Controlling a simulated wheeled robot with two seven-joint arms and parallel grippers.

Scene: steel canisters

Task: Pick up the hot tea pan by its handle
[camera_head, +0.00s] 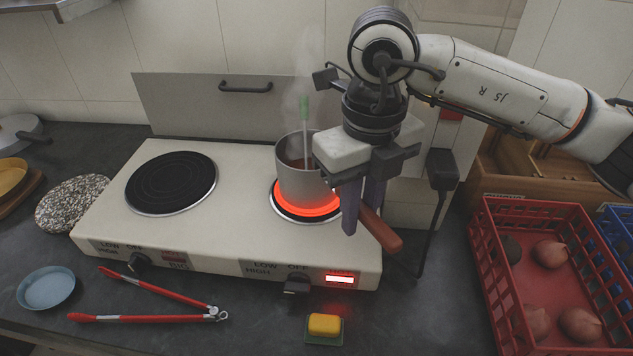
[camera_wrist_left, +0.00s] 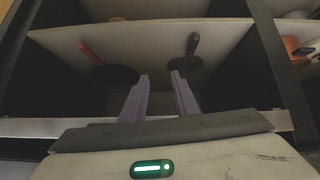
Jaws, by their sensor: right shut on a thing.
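The hot tea pan (camera_head: 296,187) is a grey metal pan with dark liquid in it, a green-ended utensil standing in it and steam rising. It sits on the glowing red right burner (camera_head: 306,212). Its reddish-brown handle (camera_head: 382,232) points to the lower right. My right gripper (camera_head: 362,213) comes down from above and is shut on the handle near the pan; its fingers hide part of the handle. My left gripper (camera_wrist_left: 160,78) is open with nothing between its fingers, in front of a low cabinet; it is outside the head view.
The left burner (camera_head: 171,183) is dark and empty. Red tongs (camera_head: 165,299), a blue bowl (camera_head: 46,288) and a yellow-green sponge (camera_head: 324,326) lie in front. A red crate (camera_head: 484,232) with several round items stands at right. The cabinet shelf (camera_wrist_left: 140,48) holds two dark pans.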

